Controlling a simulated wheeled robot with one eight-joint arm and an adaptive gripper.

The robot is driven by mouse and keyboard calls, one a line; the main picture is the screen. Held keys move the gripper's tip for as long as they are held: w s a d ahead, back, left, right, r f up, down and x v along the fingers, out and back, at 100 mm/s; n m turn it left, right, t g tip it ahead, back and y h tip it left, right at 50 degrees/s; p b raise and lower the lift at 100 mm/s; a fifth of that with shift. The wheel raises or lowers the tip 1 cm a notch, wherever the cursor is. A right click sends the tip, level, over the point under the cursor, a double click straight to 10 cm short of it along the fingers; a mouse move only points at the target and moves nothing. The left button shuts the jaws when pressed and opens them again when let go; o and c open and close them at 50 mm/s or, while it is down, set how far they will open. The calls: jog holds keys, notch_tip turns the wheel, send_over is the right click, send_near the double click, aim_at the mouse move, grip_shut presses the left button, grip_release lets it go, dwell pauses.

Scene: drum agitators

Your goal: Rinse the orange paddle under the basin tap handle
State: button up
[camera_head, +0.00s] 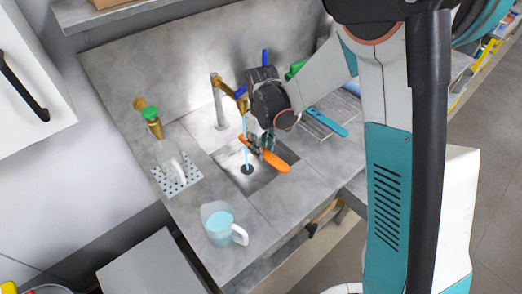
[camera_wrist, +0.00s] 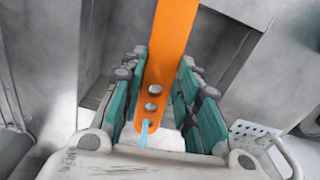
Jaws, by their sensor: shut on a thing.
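The orange paddle (camera_head: 272,160) is held over the grey basin (camera_head: 273,178) in the head view. In the wrist view the paddle (camera_wrist: 172,40) runs up between the teal fingers, with holes near its lower end. My gripper (camera_head: 266,143) is shut on it; it also shows in the wrist view (camera_wrist: 158,95). The tap (camera_head: 218,105) stands behind the basin, with a brass spout and a small blue handle (camera_head: 240,92). A thin blue water stream (camera_head: 245,128) falls past the paddle's left end. A blue streak also shows at that end in the wrist view.
A clear jug (camera_head: 219,230) with blue liquid stands on the counter in front. A perforated plate (camera_head: 178,174) with a clear vessel lies left of the basin. A brass valve with a green top (camera_head: 150,118) is behind it. A blue tool (camera_head: 328,121) lies right.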

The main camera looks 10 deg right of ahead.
aim_at(275, 165)
jog(key=shift+s+d+b, duration=0.15)
jog(key=shift+s+d, duration=0.45)
jog(key=shift+s, duration=0.45)
jog(key=shift+s+d+b, duration=0.15)
jog(key=shift+s+d, duration=0.4)
jog(key=shift+s, duration=0.5)
jog(key=shift+s+d+b, duration=0.15)
jog(key=shift+s+d, duration=0.45)
jog(key=shift+s, duration=0.45)
jog(key=s+d+r+p, duration=0.2)
jog(key=s+r, duration=0.2)
jog(key=shift+s+d, duration=0.2)
